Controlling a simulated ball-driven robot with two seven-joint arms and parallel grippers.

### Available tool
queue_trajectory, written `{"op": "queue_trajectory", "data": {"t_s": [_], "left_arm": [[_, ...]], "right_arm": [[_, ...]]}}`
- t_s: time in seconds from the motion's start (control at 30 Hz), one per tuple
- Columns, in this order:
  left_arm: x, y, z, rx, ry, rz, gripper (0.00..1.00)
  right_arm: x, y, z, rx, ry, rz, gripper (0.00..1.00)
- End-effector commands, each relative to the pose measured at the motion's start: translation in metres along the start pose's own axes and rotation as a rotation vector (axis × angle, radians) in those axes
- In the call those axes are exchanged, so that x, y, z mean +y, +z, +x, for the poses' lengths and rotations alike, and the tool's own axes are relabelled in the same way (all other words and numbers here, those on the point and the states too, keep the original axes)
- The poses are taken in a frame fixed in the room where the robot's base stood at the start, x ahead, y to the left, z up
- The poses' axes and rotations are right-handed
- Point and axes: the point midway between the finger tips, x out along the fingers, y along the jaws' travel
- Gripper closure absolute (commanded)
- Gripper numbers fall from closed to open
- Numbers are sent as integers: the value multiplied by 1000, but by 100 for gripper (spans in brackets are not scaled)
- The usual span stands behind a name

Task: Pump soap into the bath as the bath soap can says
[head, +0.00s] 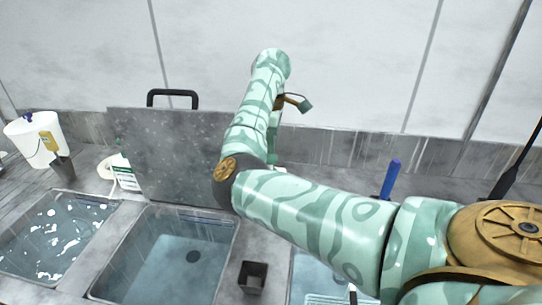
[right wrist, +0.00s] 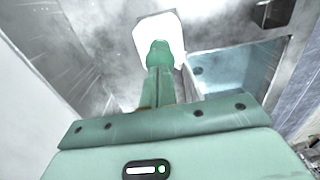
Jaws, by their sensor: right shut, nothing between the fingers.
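In the right wrist view my right gripper (right wrist: 160,46) is shut and empty. Its tips are over a white, flat-topped thing (right wrist: 149,27), perhaps a can; I cannot tell whether they touch. A white container with a green label (head: 125,174) stands behind the baths at left; its writing is unreadable. The left bath (head: 52,240) has white foam patches; the middle bath (head: 165,262) holds clear bluish water. The right bath (head: 318,278) is partly hidden by my arm.
A grey panel with a black handle (head: 172,95) stands behind the middle bath. A dark square cup (head: 253,277) sits between the middle and right baths. A white bucket (head: 36,138) is far left. A blue-handled tool (head: 390,178) stands at right.

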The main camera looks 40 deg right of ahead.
Motion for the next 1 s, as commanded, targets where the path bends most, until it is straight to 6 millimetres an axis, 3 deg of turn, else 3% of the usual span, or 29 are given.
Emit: {"op": "queue_trajectory", "data": {"t_s": [1.0], "left_arm": [[2, 6, 19, -13, 4, 0, 61]], "right_arm": [[0, 0, 28, -1, -1, -1, 100]]}}
